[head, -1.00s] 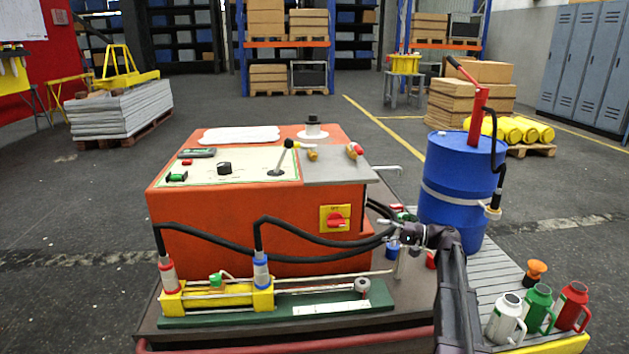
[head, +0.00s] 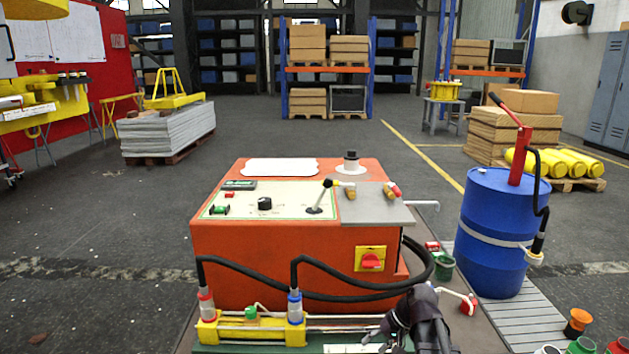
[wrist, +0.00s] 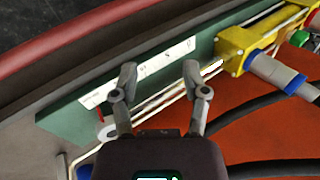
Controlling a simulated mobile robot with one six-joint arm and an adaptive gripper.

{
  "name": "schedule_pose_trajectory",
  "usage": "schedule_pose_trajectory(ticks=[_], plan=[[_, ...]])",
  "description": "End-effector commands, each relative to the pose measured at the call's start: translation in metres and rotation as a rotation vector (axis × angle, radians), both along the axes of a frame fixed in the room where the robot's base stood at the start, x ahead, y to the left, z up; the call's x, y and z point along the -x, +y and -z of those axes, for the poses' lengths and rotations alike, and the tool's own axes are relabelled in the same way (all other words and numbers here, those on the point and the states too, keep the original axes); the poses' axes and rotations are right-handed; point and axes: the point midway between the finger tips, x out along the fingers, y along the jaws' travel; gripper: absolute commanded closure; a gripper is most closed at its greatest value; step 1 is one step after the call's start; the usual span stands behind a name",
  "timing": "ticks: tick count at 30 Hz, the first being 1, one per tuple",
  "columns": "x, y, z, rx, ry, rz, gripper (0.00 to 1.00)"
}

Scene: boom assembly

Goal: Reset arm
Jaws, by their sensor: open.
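My gripper (wrist: 163,88) is open in the wrist view, with nothing between its fingers. It hangs over the green base plate (wrist: 200,53) and the thin metal rod of the yellow cylinder assembly (wrist: 232,48). In the head view my gripper (head: 384,330) is low in the picture, right of the yellow cylinder block (head: 262,329) and in front of the orange control box (head: 240,262). My arm hides part of the bench there. Whether the fingers touch the rod cannot be told.
Two black hoses (head: 340,297) loop across the box front. A blue barrel (head: 490,235) with a red-handled pump stands right. An orange-topped item (head: 577,322) and several jug tops show at the lower right. A red rail (wrist: 80,48) runs along the bench edge.

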Motion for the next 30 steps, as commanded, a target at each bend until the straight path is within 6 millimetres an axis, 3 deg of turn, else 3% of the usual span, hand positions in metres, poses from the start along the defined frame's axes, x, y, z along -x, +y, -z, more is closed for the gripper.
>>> schedule_pose_trajectory(ticks=[1,3,12,21,30], plan=[[0.017,0.004,-0.002,0.060,0.007,-0.020,0.41],[0.031,0.004,0.000,0.143,0.014,-0.043,0.41],[0.068,-0.003,0.001,0.391,0.027,-0.106,0.41],[0.092,-0.011,-0.005,0.554,0.025,-0.147,0.41],[0.088,-0.011,-0.034,0.547,0.026,-0.144,0.41]])
